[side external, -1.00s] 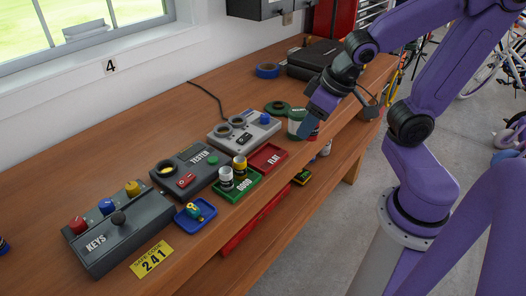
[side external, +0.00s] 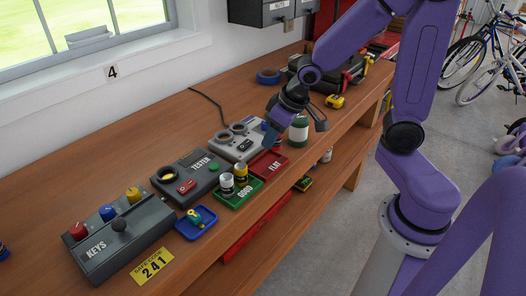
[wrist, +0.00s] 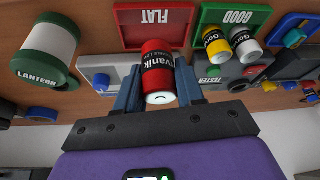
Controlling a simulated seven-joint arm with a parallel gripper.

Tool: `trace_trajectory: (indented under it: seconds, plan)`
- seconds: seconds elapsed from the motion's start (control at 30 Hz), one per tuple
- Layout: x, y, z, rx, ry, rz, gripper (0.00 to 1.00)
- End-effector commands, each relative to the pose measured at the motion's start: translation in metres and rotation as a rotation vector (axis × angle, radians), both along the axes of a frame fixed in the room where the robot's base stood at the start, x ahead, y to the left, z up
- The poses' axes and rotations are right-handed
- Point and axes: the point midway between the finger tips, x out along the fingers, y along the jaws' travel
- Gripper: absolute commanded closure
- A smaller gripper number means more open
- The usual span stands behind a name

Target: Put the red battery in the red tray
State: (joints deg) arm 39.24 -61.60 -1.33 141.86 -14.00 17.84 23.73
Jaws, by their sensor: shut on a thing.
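My gripper (wrist: 160,92) is shut on the red battery (wrist: 157,70), which has a black label and sits between the blue fingers in the wrist view. In the side view my gripper (side external: 271,130) is above the bench beside the red tray, and the battery cannot be made out there. The red tray (side external: 272,165), marked FLAT, is empty as far as I can see. It also shows beyond the battery in the wrist view (wrist: 183,34). The battery is outside the tray, held up off the bench.
A green GOOD tray (side external: 252,189) holds a yellow and a white battery beside the red tray. The grey tester (side external: 203,178), another grey device (side external: 236,141) and a green-and-white lantern (side external: 299,130) stand close by. A blue tray (side external: 207,219) is further left.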

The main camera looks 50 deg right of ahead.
Motion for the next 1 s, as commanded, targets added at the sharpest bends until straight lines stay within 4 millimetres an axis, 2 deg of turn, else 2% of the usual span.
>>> trace_trajectory:
  seconds: [0.2, 0.33, 0.63, 1.0]
  plan:
    - [0.019, 0.000, -0.024, -0.001, 0.003, -0.001, 1.00]
    - [0.027, 0.000, -0.031, -0.002, 0.000, 0.000, 1.00]
    - [0.035, 0.000, -0.043, 0.000, 0.001, 0.000, 1.00]
    - [0.036, -0.001, -0.062, -0.003, -0.001, 0.000, 1.00]
